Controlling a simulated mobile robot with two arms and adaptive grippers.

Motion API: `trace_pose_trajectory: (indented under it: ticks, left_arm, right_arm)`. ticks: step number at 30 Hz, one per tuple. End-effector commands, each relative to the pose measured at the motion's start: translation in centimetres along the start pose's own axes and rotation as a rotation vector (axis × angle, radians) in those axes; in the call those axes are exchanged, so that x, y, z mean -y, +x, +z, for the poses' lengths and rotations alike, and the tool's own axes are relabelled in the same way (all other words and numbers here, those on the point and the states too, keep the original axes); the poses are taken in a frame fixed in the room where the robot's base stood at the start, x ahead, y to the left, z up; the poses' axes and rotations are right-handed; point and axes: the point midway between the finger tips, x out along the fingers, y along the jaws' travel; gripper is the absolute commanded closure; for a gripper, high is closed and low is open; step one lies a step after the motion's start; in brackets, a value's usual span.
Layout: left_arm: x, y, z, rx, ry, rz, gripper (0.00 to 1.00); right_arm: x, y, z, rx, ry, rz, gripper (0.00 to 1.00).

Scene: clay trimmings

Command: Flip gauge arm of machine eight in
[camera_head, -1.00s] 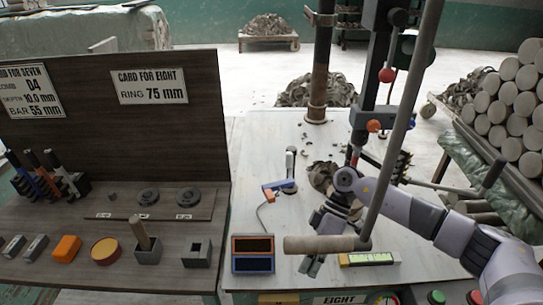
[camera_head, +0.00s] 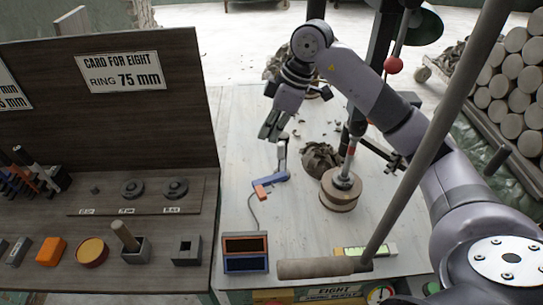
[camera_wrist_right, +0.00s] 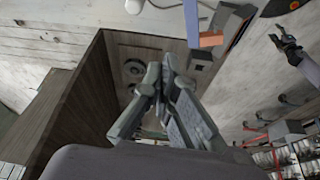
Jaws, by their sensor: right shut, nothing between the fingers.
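Machine eight's table (camera_head: 225,150), labelled EIGHT at its front, carries a gauge with a grey upright (camera_head: 282,153) and a blue gauge arm (camera_head: 272,181) tipped in orange. The arm points left, away from the round brown workpiece (camera_head: 338,198) under the spindle. My right gripper (camera_head: 268,133) is shut and empty, pointing down just above and left of the upright; whether it touches cannot be told. Its closed fingertips also show in the wrist view (camera_wrist_right: 165,65). My left gripper is out of view.
A blue and orange readout box (camera_head: 246,252) is cabled to the gauge. A long wooden-handled lever (camera_head: 325,267) crosses the front right. Clay trimmings (camera_head: 320,158) lie behind the workpiece. A dark shelf (camera_head: 110,250) with rings and blocks stands left.

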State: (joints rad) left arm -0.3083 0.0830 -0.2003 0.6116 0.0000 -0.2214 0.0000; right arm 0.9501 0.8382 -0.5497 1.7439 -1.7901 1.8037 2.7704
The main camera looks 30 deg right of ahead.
Motion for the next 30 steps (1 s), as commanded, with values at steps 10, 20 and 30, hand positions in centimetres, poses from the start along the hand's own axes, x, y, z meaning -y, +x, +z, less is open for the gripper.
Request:
trace_pose_trajectory:
  ticks: [10,20,30]
  left_arm:
    - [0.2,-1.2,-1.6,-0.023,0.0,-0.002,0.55]
    - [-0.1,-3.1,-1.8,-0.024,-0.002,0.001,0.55]
    - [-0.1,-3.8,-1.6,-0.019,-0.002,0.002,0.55]
  right_arm:
    - [0.2,4.8,0.0,0.002,0.001,-0.008,1.0]
    - [0.0,9.4,1.5,0.004,0.003,-0.002,1.0]
    - [0.0,9.1,3.9,0.0,0.0,-0.001,1.0]
